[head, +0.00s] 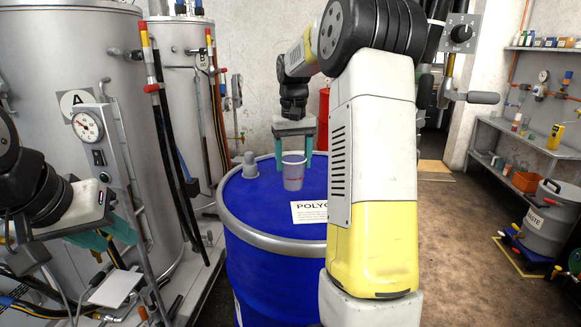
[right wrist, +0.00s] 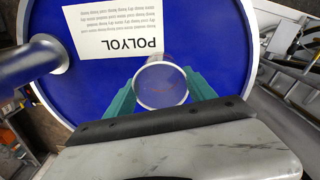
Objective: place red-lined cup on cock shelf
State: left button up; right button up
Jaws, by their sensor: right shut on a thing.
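The red-lined cup (head: 293,172) is a translucent grey cup with a faint red line. It is upright, over the top of the blue drum (head: 255,205); I cannot tell whether it touches the lid. My right gripper (head: 294,160) is shut on it from above, a teal finger on each side. In the right wrist view the cup's round mouth (right wrist: 160,85) sits between the fingers (right wrist: 160,100). My left gripper (head: 105,238) is open and empty before the tank at left. A small pale plate (head: 117,287) is low at left; I cannot tell if it is the cock shelf.
Two large steel tanks, A (head: 60,60) and B (head: 185,60), stand at left with hoses and valves. The drum has a bung fitting (head: 249,165) and a POLYOL label (right wrist: 118,35). A grey waste bin (head: 550,218) and wall bench are at right. Floor right of the drum is clear.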

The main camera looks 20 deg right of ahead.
jog(key=shift+w+d+f, duration=0.7)
jog(key=shift+d, duration=0.4)
jog(key=shift+w+d+f, duration=0.65)
jog(key=shift+d+f, duration=0.05)
jog(key=shift+d, duration=0.45)
jog(key=shift+w+d+f, duration=0.7)
jog(key=shift+d, duration=0.4)
jog(key=shift+f, duration=0.1)
jog(key=o, duration=1.3)
